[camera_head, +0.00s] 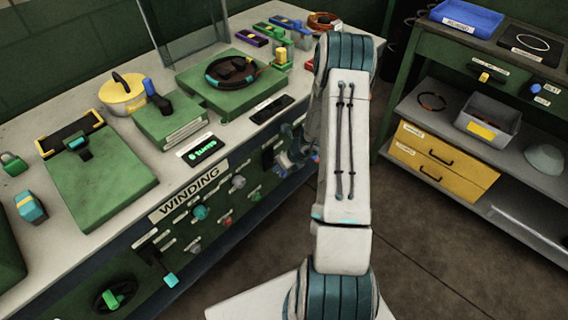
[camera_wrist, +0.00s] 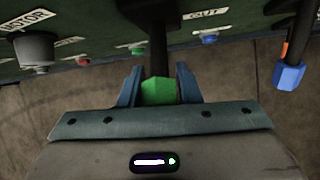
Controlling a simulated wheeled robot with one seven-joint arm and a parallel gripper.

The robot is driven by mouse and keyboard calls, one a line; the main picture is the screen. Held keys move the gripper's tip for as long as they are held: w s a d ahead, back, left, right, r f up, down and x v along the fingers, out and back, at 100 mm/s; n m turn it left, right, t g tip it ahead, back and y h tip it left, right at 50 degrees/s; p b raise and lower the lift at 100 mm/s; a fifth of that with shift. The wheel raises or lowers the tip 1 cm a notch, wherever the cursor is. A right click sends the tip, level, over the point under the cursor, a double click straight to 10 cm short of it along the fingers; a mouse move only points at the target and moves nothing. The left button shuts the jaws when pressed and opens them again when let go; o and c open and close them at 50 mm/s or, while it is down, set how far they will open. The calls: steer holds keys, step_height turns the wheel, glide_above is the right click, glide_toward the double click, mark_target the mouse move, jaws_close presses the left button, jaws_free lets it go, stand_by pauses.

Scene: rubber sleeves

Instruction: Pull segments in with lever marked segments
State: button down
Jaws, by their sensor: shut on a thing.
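In the wrist view, my gripper (camera_wrist: 158,92) has its two blue fingers closed around the green end (camera_wrist: 159,91) of a lever. The lever's black stem (camera_wrist: 158,45) runs up from the green end toward the green panel (camera_wrist: 105,58). No label reading "segments" can be read beside this lever. In the head view, my arm hides most of the gripper and the lever, at the right end of the front panel marked WINDING (camera_head: 187,193).
In the wrist view, a lever with a blue end (camera_wrist: 289,76) hangs to the right, and a grey knob (camera_wrist: 36,48) is at the left. An OUT label (camera_wrist: 207,14) sits above a small blue button (camera_wrist: 208,39). A shelf unit (camera_head: 452,150) stands across the open floor (camera_head: 425,240).

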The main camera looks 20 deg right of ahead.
steer(key=c, duration=1.1)
jaws_free()
steer(key=shift+o, duration=0.2)
steer(key=shift+r, duration=0.1)
steer(key=p+v, duration=0.1)
steer(key=v, duration=1.2)
steer(key=shift+s+r+p, duration=0.25)
steer(key=shift+p, duration=0.15)
steer(key=shift+d, duration=0.1)
